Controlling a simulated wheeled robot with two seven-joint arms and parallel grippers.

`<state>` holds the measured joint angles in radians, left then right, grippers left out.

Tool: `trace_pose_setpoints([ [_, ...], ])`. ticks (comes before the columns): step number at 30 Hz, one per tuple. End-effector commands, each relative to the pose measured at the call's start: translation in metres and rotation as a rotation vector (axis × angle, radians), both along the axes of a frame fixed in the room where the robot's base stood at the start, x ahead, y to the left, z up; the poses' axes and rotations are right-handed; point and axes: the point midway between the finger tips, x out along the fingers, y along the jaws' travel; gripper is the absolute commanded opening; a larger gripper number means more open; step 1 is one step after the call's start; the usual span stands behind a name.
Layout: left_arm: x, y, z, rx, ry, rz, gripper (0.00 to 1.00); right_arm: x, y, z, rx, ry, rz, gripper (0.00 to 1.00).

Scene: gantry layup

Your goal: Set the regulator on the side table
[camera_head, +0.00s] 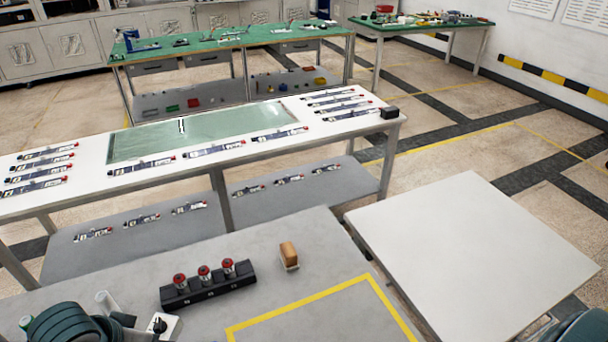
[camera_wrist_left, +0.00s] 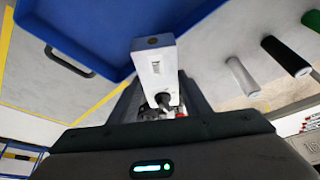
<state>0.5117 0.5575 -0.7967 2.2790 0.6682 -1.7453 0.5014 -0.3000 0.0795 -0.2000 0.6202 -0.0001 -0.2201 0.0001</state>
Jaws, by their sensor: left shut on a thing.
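The regulator, a white block-shaped body with a black knob (camera_wrist_left: 155,62), is between the dark fingers of my left gripper (camera_wrist_left: 160,95) in the left wrist view. My left gripper is shut on it. In the head view a white piece with a black knob, which looks like the regulator (camera_head: 172,328), shows at the bottom edge beside my left arm; the fingers are not clear there. The side table, which seems to be the bare white-topped table (camera_head: 470,250), stands at the right in the head view, well apart from the regulator. My right gripper is out of view.
On the grey table (camera_head: 330,240) are a black rack with red-topped pieces (camera_head: 207,286), a brown block (camera_head: 289,256) and a yellow-lined area. A blue tray (camera_wrist_left: 85,30) and upright cylinders (camera_wrist_left: 285,55) show in the wrist view. A long white table (camera_head: 240,150) stands beyond.

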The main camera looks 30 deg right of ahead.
Motion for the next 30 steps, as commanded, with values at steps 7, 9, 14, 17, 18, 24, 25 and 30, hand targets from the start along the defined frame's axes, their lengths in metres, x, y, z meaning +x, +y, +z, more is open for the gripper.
trace_pose_setpoints([
  [7, 0.023, 0.059, -0.01, 0.0, -0.001, 0.453, 0.12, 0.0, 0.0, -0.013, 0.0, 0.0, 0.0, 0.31],
  [9, 0.026, 0.069, -0.011, 0.0, -0.001, 0.529, 0.12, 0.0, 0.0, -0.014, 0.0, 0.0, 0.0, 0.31],
  [14, 0.028, 0.079, -0.011, -0.001, -0.001, 0.605, 0.12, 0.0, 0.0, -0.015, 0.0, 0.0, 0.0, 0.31],
  [17, 0.028, 0.08, -0.01, -0.001, -0.001, 0.609, 0.12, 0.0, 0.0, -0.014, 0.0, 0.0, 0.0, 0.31],
  [18, 0.028, 0.08, -0.01, -0.001, 0.0, 0.608, 0.12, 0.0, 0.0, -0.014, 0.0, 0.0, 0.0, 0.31],
  [24, 0.028, 0.079, -0.01, -0.002, 0.0, 0.606, 0.12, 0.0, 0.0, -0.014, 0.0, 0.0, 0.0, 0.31],
  [25, 0.028, 0.079, -0.01, -0.002, 0.0, 0.606, 0.12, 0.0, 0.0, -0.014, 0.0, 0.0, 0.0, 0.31],
  [30, 0.028, 0.079, -0.01, -0.002, 0.0, 0.604, 0.12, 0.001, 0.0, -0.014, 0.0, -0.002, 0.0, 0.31],
])
